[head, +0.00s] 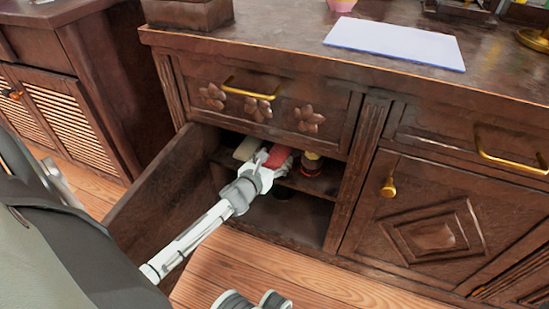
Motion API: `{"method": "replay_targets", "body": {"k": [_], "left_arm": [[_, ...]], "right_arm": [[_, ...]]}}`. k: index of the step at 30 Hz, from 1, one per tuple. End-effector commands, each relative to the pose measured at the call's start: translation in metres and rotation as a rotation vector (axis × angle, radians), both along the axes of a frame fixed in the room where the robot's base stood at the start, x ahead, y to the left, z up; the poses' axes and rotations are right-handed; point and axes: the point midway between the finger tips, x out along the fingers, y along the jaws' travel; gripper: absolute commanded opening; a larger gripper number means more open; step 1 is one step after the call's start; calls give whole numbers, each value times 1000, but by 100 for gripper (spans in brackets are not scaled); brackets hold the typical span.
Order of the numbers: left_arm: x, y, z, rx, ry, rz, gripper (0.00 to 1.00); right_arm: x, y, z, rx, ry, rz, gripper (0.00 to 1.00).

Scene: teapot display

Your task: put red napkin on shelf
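The red napkin (279,156) is inside the open lower cabinet, at the level of its inner shelf (304,185). My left gripper (266,167) reaches into the cabinet and its front end meets the napkin. The fingertips are too small and covered to show whether they grip it. I cannot tell whether the napkin rests on the shelf or is held just above it. My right gripper does not show clearly; only grey and white parts of mine appear at the bottom edge.
A dark bottle or jar (312,164) stands right of the napkin, and a pale item (247,148) lies left of it. The open cabinet door (160,190) is on the left. A closed drawer with a brass handle (250,95) is directly above the opening.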

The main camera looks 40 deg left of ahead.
Motion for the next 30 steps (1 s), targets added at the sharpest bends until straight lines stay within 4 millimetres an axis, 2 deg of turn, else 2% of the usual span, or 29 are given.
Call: {"method": "replay_targets", "body": {"k": [11, 17, 24, 30], "left_arm": [[0, 0, 6, -1, 0, 0, 72], [-30, -6, 14, -1, 3, -1, 72], [-79, -15, 29, -2, 4, 2, 72], [-105, -20, 37, -2, 2, 1, 72]], "right_arm": [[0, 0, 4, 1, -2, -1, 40], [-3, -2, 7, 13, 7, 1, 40], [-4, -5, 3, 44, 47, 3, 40], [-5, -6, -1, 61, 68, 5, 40]]}}
